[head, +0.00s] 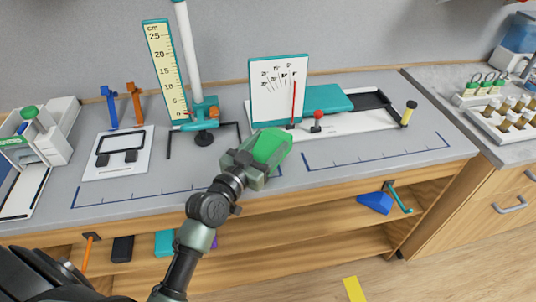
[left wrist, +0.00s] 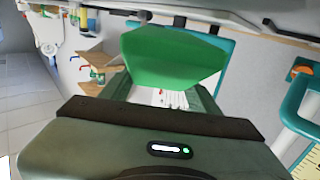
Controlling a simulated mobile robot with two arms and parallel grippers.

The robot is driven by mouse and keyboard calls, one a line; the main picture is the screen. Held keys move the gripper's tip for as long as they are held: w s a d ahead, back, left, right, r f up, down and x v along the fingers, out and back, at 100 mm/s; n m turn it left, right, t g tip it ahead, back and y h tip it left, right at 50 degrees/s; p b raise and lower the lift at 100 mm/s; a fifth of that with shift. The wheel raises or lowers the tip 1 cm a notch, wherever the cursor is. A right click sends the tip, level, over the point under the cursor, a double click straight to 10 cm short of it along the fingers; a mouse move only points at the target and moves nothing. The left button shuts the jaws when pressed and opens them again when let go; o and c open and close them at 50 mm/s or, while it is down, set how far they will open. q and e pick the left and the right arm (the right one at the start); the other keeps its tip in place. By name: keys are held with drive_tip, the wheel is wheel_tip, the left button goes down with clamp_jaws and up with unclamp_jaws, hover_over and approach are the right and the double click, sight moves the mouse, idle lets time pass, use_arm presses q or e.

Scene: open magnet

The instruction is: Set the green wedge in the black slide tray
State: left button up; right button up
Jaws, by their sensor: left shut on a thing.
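The green wedge (head: 271,145) is held between the fingers of my left gripper (head: 258,158), above the front part of the grey bench. In the left wrist view the wedge (left wrist: 172,58) fills the space between the fingers of the gripper (left wrist: 160,96), its broad green face showing. A black tray (head: 372,101) lies in the right part of a white base, beside a teal block (head: 328,98). It looks empty. The gripper and wedge are left of the tray and nearer the front. My right gripper is not in view.
A white dial board (head: 278,90) with a red pointer stands behind the wedge. A red knob (head: 318,116) and a yellow-black post (head: 409,113) stand along the white base. A height scale (head: 165,68) stands farther left. The bench front right (head: 375,150) is clear.

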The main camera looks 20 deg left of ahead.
sight(268, 153)
use_arm(q)
wheel_tip(268, 153, down, 4)
drive_tip(key=shift+r+b, duration=0.25)
drive_tip(key=shift+b, duration=0.05)
drive_tip(key=shift+f, duration=0.15)
drive_tip(key=o, duration=1.5)
drive_tip(key=shift+c, duration=0.2)
